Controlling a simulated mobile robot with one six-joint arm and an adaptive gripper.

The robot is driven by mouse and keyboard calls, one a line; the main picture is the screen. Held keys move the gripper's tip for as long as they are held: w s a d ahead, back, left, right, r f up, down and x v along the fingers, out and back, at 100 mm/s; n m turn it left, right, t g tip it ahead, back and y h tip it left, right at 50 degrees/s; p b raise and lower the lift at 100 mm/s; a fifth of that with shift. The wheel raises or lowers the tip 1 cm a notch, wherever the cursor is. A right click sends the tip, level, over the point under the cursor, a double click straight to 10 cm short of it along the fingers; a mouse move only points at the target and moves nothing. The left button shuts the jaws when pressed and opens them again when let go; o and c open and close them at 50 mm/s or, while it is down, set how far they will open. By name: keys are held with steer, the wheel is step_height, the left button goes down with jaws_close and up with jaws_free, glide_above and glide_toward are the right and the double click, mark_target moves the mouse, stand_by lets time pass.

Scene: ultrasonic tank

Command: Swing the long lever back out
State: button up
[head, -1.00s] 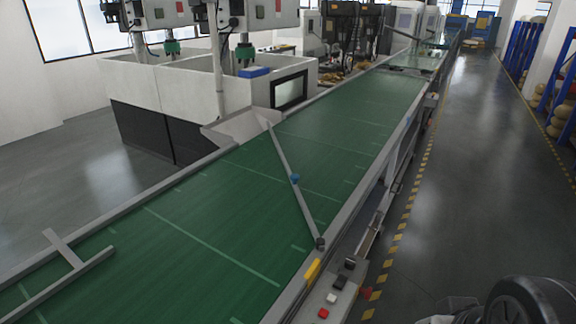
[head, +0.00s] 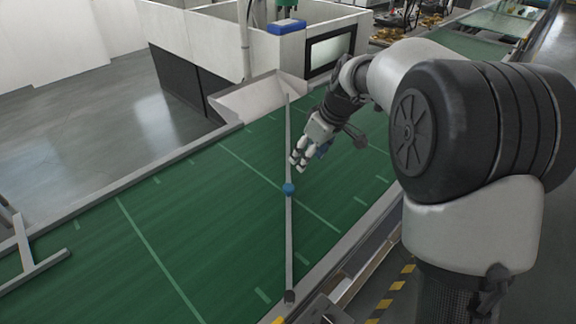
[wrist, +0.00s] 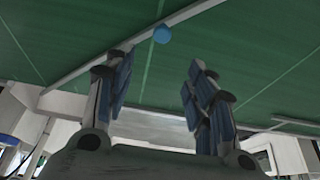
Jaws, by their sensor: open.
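The long lever (head: 289,240) is a thin grey bar lying diagonally across the green conveyor belt (head: 190,230). Its near end sits at a dark pivot on the near rail, and its far end reaches the grey chute at the far side. A blue knob (head: 288,188) stands on the bar about midway. My gripper (head: 298,166) is over the belt, just right of the lever and a little beyond the knob. It is open and empty. In the wrist view the lever (wrist: 105,58) and the knob (wrist: 162,34) show beyond my spread fingers (wrist: 160,92), apart from them.
The grey chute (head: 255,97) adjoins a white-walled machine with a blue box (head: 287,27) on its wall. A T-shaped grey bar (head: 38,268) lies over the belt at left. The near rail (head: 345,250) runs below my arm.

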mark_target(289, 187)
steer(key=b+x, duration=0.3)
steer(key=x, duration=1.4)
steer(key=shift+s, duration=0.15)
jaws_close()
